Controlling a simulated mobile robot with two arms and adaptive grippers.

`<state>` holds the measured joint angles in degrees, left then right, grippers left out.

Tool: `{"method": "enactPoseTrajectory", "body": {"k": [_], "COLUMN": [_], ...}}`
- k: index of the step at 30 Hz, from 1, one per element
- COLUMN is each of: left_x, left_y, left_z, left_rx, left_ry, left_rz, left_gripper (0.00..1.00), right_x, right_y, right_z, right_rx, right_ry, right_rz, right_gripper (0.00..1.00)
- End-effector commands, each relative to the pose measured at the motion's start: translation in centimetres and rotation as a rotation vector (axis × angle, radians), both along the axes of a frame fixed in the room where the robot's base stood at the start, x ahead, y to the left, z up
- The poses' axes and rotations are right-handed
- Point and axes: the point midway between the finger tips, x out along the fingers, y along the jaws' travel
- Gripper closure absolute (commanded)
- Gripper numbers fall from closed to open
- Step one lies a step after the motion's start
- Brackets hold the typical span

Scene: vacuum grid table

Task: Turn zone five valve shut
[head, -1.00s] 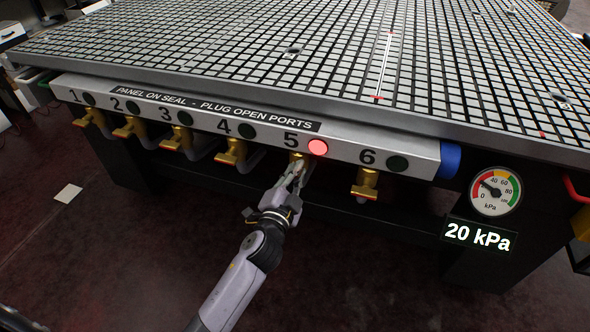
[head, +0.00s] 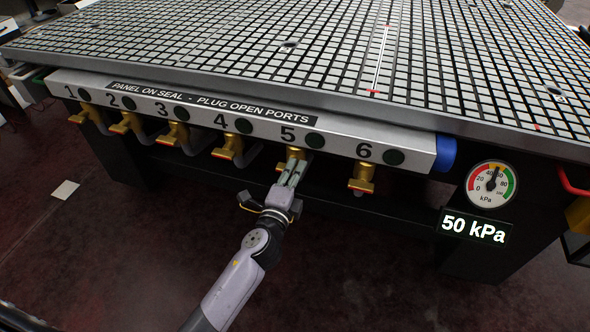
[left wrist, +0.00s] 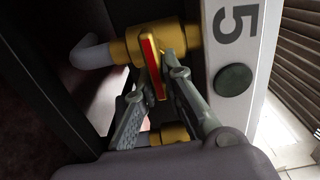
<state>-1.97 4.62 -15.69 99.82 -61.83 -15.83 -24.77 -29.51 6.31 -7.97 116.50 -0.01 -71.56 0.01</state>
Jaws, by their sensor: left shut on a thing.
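The zone five valve (head: 293,153) is brass and sits under the number 5 on the front panel. In the left wrist view its handle (left wrist: 148,60) shows a red strip, and the brass body (left wrist: 187,42) lies behind it. My left gripper (head: 291,174) reaches up from below, and its fingers are shut on the handle, one on each side, as the left wrist view (left wrist: 156,78) shows. In the head view the fingers partly hide the handle. The zone five lamp (head: 315,140) is dark. My right gripper is not in view.
Similar brass valves stand along the panel (head: 345,145); valve six (head: 362,176) is close on the right and valve four (head: 229,146) on the left. The gauge (head: 491,185) points near mid-scale and the display (head: 475,228) reads 50 kPa. The floor below is open.

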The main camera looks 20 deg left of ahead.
Motion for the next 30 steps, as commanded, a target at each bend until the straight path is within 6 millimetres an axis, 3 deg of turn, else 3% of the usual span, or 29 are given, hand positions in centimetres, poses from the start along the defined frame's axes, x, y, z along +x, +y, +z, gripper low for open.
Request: {"method": "enactPoseTrajectory", "body": {"k": [15, 16, 24, 30], "left_x": [-0.02, -0.02, -0.02, -0.01], "left_y": [-0.11, -0.11, -0.05, -0.02], "left_z": [-0.11, -0.11, -0.09, -0.07], "left_rx": [0.023, 0.023, 0.021, 0.021], "left_ry": [0.0, 0.0, 0.0, -0.001], "left_rz": [-0.003, -0.003, -0.001, -0.001], "left_gripper": [1.0, 0.9, 0.72, 0.7], "right_x": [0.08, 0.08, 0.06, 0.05], "right_y": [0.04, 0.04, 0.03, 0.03], "right_z": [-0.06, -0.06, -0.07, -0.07], "right_rx": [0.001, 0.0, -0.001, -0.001], "right_ry": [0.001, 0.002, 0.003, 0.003], "right_rz": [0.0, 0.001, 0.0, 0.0], "right_gripper": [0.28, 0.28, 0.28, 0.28]}}
